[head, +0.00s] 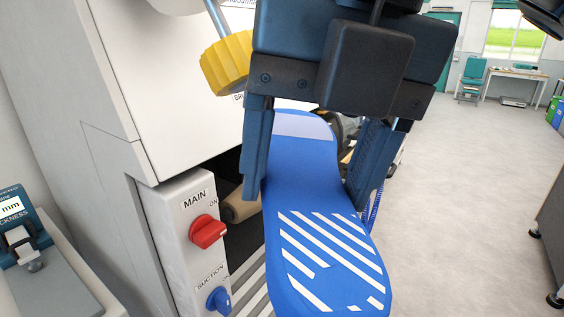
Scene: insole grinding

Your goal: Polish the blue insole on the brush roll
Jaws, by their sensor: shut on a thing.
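The blue insole (318,190) hangs in the middle of the head view, its wide end with white diagonal stripes towards me and a pale band near its far end. My gripper (308,185) is shut on it, one dark finger at its left edge and one at its right edge. A tan roll (240,207) shows in the machine's dark opening to the left of the insole. Another dark round part lies behind the insole and right finger. I cannot tell which of these is the brush roll, nor whether the insole touches it.
The white machine (135,75) fills the left side. Its panel has a red MAIN knob (207,231) and a blue SUCTION knob (218,300). A yellow knob (226,63) sits close to my gripper. A thickness gauge (25,235) is at far left. Open floor (470,200) lies right.

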